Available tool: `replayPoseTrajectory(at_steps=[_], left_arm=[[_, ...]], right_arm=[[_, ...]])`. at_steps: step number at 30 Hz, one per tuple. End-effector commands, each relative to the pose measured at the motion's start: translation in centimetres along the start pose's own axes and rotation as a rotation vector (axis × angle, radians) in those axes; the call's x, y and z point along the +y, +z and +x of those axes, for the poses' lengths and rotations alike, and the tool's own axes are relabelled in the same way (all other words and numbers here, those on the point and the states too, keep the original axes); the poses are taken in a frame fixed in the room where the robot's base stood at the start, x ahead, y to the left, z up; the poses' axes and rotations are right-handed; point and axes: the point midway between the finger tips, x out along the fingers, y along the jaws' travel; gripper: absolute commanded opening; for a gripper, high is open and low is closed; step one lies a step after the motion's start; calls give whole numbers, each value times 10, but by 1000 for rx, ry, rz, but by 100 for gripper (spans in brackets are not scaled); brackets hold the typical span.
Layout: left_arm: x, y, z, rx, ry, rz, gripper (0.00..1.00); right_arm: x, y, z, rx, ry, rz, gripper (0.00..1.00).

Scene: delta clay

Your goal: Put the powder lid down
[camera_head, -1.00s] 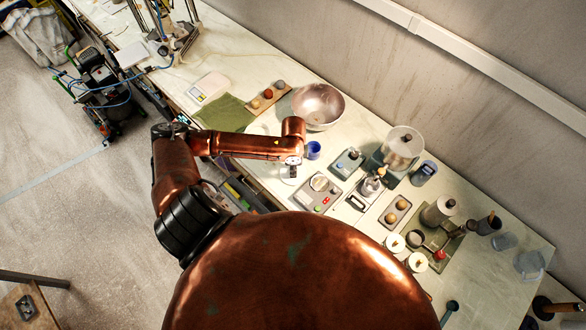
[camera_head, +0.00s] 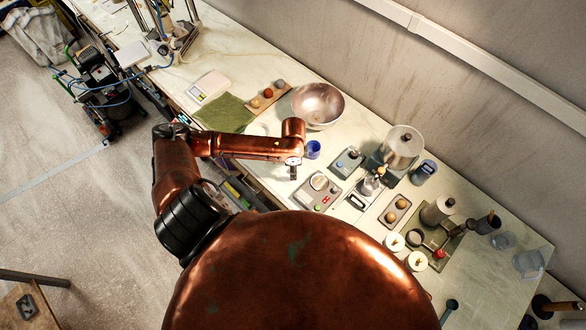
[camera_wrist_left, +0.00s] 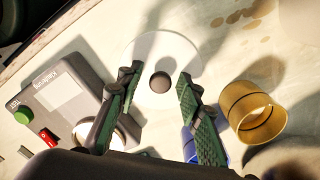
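The powder lid (camera_wrist_left: 160,84) shows in the left wrist view as a pale, thin disc with a dark round knob. It appears to lie flat on the pale bench top, beyond my fingertips. My left gripper (camera_wrist_left: 156,90) is open, its two green-padded fingers apart on either side of the knob in the picture, with a gap to it on both sides. In the head view my left gripper (camera_head: 292,172) hangs over the bench's near edge, small and partly hidden by the wrist. The lid cannot be made out clearly there. My right gripper is out of view.
A gold cup (camera_wrist_left: 252,112) stands close to the right finger. A blue cup (camera_head: 313,150) is close by, partly behind that finger in the wrist view. A grey device (camera_head: 317,192) with buttons lies beside the gripper. A metal bowl (camera_head: 318,105) stands behind.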

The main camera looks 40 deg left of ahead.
Motion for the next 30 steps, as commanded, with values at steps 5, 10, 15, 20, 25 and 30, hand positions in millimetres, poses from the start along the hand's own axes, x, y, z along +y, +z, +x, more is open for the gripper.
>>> replayPoseTrajectory(at_steps=[5,10,15,20,25,30], left_arm=[[-1,0,-16,2,-2,0,34],[-2,0,-51,1,-5,1,34],[-2,-1,-86,2,-4,1,34],[-1,0,-110,1,-2,0,34],[0,0,-121,0,0,0,34],[0,0,-123,0,0,-1,34]], right_arm=[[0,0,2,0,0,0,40],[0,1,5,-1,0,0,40],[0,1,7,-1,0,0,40],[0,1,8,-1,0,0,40],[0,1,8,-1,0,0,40],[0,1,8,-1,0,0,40]])
